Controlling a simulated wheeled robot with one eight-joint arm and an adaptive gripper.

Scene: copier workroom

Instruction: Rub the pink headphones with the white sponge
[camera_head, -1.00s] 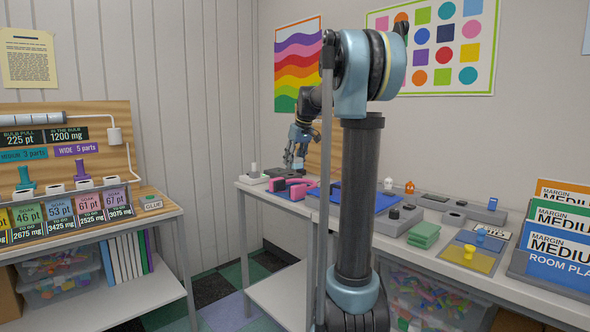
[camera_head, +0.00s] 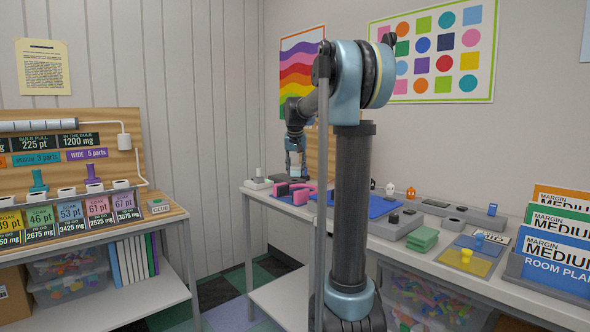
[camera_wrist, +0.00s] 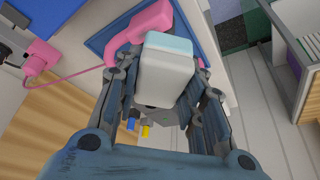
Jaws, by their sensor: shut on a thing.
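The white sponge (camera_wrist: 165,82), a block with a pale blue end, is held between the fingers of my gripper (camera_wrist: 168,95) in the wrist view. The pink headphones (camera_wrist: 143,28) lie just beyond the sponge in that view, over a blue mat; a thin pink cord runs left to another pink part. I cannot tell whether sponge and headphones touch. In the head view my gripper (camera_head: 294,165) points down just above and behind the pink headphones (camera_head: 300,195) on the back table. The sponge is hard to make out there.
A blue mat (camera_head: 381,206) lies right of the headphones. Green pads (camera_head: 422,239), a grey box (camera_head: 396,224) and a yellow tray (camera_head: 468,261) stand farther right on the table. A small white-topped item (camera_head: 258,181) sits at its left end.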

